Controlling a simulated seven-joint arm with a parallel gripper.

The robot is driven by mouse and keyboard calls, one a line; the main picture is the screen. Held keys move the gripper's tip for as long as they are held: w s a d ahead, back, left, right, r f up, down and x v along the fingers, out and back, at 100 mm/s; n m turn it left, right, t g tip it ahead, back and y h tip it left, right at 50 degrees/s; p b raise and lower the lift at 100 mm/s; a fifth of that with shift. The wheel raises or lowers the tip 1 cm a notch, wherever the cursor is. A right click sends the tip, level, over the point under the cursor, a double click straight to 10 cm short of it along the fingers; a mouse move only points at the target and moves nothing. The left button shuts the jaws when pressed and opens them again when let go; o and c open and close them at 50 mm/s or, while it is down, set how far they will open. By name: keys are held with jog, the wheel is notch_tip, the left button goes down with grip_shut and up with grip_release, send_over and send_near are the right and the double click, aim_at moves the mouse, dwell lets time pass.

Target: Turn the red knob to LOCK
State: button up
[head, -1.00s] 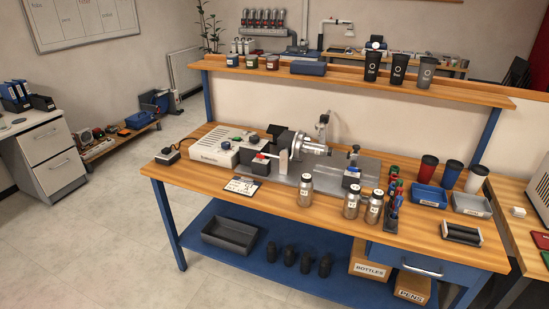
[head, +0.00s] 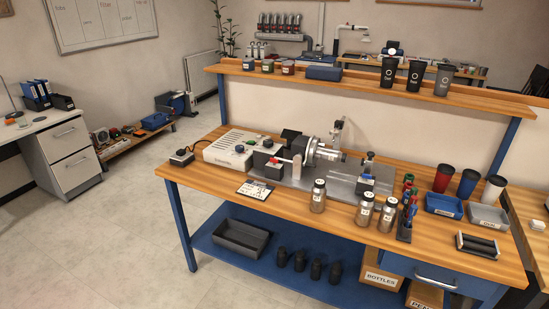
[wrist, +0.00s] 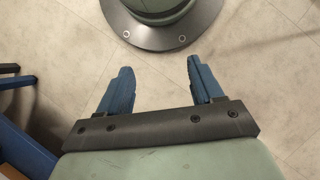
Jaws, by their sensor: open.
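The laser marker's white control box (head: 230,149) stands on the wooden bench, with a dark block (head: 266,168) beside it. A small red part, which looks like the red knob (head: 275,160), shows at the top of this block. Its markings and setting are too small to read. Right of it is a round metal chuck (head: 312,150) on a grey plate. My gripper (wrist: 159,66) shows only in the wrist view. Its two blue fingers are wide apart, with nothing between them, above the pale floor. It is away from the knob, which the wrist view does not show.
Steel bottles (head: 318,196), a dark pen holder (head: 405,228) and a blue tray (head: 444,206) stand right of the machine. A raised shelf (head: 350,82) with cups runs behind. The floor (head: 110,235) left of the bench is clear.

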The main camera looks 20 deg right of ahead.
jog(key=w+a+r+m+t, duration=0.1)
jog(key=w+r+t, duration=0.25)
jog(key=w, duration=0.95)
jog(key=w+a+r+t+h, duration=0.15)
jog(key=w+r, duration=0.25)
jog(key=w, duration=0.9)
jog(key=w+a+r+m+t, duration=0.1)
jog(key=w+a+r+t, duration=0.15)
jog(key=w, duration=1.05)
jog(key=w+a+r+m+t, duration=0.1)
jog(key=w+a+r+t, duration=0.3)
jog(key=w+r, duration=1.1)
jog(key=w+a+r+m+t, duration=0.1)
jog(key=w+a+r+t, duration=0.3)
jog(key=w+r, duration=1.05)
notch_tip(320, 180, up, 23)
jog(key=m+g+y, duration=0.2)
jog(key=m+g, duration=0.3)
jog(key=g, duration=0.5)
send_over(274, 159)
notch_tip(274, 159, down, 13)
jog(key=shift+w+d+r, duration=0.1)
jog(key=shift+w, duration=0.05)
